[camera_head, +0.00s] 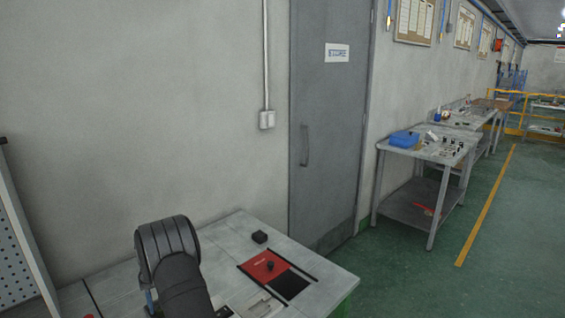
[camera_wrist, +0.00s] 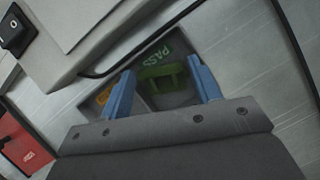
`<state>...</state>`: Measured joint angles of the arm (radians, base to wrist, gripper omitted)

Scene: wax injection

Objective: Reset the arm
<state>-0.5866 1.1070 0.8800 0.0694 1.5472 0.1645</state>
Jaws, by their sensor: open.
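My gripper (camera_wrist: 165,84) is open, with two blue fingers spread apart in the wrist view. Beyond and between the fingertips lies a green area (camera_wrist: 153,52) marked PASS, with a green piece (camera_wrist: 163,77) on it. I see no contact between the fingers and the green piece. An orange area (camera_wrist: 104,95) shows beside the left finger.
A wall and a grey door (camera_head: 330,120) stand behind. Another table (camera_head: 424,150) is farther right.

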